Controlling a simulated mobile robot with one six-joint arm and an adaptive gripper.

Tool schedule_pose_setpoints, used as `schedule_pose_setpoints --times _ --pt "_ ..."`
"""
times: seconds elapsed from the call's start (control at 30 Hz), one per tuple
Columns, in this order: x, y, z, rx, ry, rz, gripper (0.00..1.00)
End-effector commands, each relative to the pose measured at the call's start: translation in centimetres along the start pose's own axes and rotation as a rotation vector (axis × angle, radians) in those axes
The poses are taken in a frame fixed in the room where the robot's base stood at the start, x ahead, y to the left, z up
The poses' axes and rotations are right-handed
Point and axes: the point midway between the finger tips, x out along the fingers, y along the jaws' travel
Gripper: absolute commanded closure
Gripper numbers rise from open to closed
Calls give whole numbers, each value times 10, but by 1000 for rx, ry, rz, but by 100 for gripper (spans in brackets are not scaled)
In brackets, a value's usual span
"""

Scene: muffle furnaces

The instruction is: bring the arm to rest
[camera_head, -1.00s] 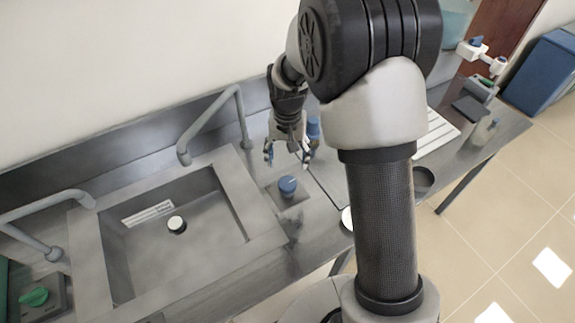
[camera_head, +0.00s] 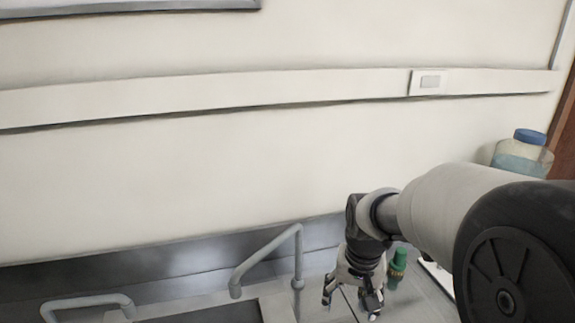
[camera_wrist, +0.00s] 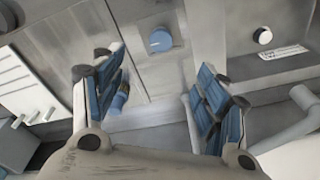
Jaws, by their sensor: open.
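My gripper (camera_head: 350,303) hangs from my arm at the lower right of the head view, fingers pointing down, over the counter beside the sink. In the wrist view its two blue-padded fingers (camera_wrist: 162,75) stand wide apart with nothing between them. The arm reaches in from the right and its large dark joint fills the lower right corner of the head view. A small green item (camera_head: 397,268) stands just right of the gripper, apart from it as far as I can tell.
Faucets (camera_head: 268,258) rise along the wall; one also shows in the wrist view (camera_wrist: 303,100). A blue-capped bottle (camera_head: 524,152) stands at the right. The wrist view shows a blue round knob (camera_wrist: 160,41), a sink drain (camera_wrist: 264,36) and a white rack (camera_wrist: 15,80).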

Motion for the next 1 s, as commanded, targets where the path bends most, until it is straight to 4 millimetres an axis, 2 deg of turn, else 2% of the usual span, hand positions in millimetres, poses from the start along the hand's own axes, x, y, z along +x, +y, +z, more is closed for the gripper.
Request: schedule_pose_setpoints --times 0.03,0.2,0.4,0.53,0.7,1.0 --pt "-21 4 14 -19 31 -7 33" --pt "-71 18 65 -88 110 -22 33" --pt "-103 35 130 -168 205 -33 33" --pt "-108 43 163 -209 253 -35 33" --pt "-107 49 186 -239 287 -35 33" --pt "-107 50 190 -246 293 -35 33"
